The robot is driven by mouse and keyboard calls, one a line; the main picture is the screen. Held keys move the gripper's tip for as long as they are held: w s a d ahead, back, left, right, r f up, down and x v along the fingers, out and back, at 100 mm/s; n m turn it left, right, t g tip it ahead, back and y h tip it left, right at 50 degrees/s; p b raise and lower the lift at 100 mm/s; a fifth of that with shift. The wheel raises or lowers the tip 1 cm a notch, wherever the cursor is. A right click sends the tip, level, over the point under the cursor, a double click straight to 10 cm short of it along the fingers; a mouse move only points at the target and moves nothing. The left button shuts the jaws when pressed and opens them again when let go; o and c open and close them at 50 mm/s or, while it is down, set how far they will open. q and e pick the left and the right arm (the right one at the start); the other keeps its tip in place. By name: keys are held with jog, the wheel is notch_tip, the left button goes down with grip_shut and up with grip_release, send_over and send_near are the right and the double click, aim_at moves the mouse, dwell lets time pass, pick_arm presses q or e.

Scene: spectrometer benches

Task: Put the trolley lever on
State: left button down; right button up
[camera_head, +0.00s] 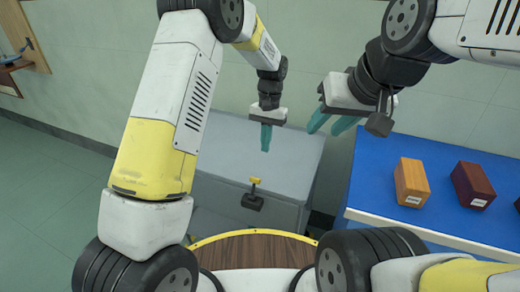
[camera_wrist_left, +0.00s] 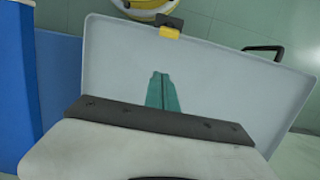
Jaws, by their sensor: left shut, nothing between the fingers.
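The grey trolley (camera_head: 225,165) stands against the wall in the head view, and its pale top (camera_wrist_left: 220,80) fills much of the left wrist view. A small lever with a black body and yellow tip (camera_head: 254,190) sits at the trolley's near edge, its yellow end toward the trolley. The lever also shows at the top edge in the left wrist view (camera_wrist_left: 170,27). My left gripper (camera_head: 266,148) is shut and empty over the trolley, beyond the lever and apart from it. Its closed fingertips (camera_wrist_left: 160,78) point toward the trolley top. My right gripper (camera_head: 325,128) is open and empty, right of the left one.
A blue bench (camera_head: 375,180) stands to the right with an orange-brown block (camera_head: 411,182) and a dark red block (camera_head: 472,184) on it. A black handle (camera_wrist_left: 265,49) is at the trolley's edge. A wooden frame (camera_head: 35,40) hangs on the left wall. Green floor is free at left.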

aim_at(254, 189)
pick_arm(q)
jog(key=f, duration=0.3)
jog(key=s+f, duration=0.1)
jog(key=f, duration=0.5)
jog(key=shift+s+a+f, duration=0.3)
jog(key=shift+s+a, duration=0.05)
jog(key=shift+a, duration=0.05)
jog(key=s+r, duration=0.1)
jog(key=s+a, duration=0.1)
jog(key=shift+s+r, duration=0.3)
jog(key=shift+r, duration=0.1)
jog(key=shift+s+a+r, duration=0.15)
jog(key=shift+s, duration=0.1)
